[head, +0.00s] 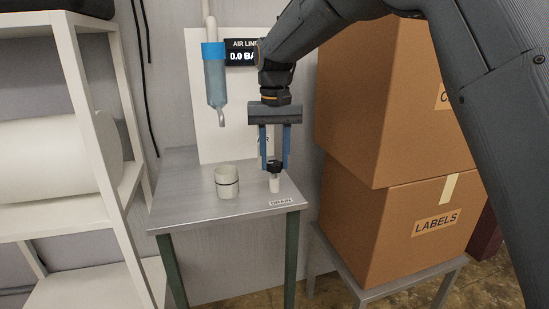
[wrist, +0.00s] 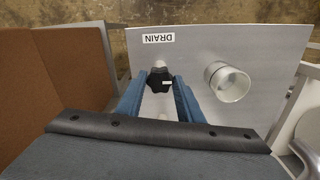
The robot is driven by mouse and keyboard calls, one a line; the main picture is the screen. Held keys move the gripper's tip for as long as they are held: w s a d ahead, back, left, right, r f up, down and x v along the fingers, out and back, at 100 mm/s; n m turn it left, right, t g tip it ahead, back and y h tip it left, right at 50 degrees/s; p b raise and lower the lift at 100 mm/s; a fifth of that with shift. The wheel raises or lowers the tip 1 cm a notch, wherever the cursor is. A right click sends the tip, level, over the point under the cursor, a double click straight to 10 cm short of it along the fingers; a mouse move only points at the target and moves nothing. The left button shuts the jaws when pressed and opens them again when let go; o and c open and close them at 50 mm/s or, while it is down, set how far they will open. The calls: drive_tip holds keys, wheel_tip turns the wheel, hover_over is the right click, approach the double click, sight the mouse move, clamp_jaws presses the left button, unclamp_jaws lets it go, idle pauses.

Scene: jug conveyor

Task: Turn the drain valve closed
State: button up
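The drain valve is a black lobed knob (head: 273,166) on a short white post (head: 274,184), standing on a grey metal table behind a DRAIN label (head: 281,202). In the wrist view the knob (wrist: 158,80) shows a small white mark. My gripper (head: 274,160) points straight down over the valve, its two blue fingers on either side of the knob. In the wrist view the fingers (wrist: 158,88) are spread apart, with the knob between their tips. I cannot tell whether either fingertip touches it.
A white cup-like cylinder (head: 227,181) stands left of the valve on the table (head: 185,205). A blue-banded tube (head: 215,75) hangs above, by an AIR LINE display (head: 241,57). Stacked cardboard boxes (head: 400,230) stand close on the right; white shelving (head: 85,95) is on the left.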

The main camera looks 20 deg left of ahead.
drive_tip(key=c, duration=0.5)
drive_tip(key=shift+o, duration=0.2)
drive_tip(key=m+p, duration=0.3)
drive_tip(key=shift+r+m+p, duration=0.15)
drive_tip(key=shift+m+p, duration=0.15)
drive_tip(key=m+p, duration=0.3)
drive_tip(key=m, duration=0.1)
drive_tip(key=shift+m, duration=0.3)
drive_tip(key=m+p, duration=0.2)
drive_tip(key=m, duration=0.3)
drive_tip(key=shift+p, duration=0.35)
drive_tip(key=shift+m+p, duration=0.75)
drive_tip(key=shift+m, duration=1.55)
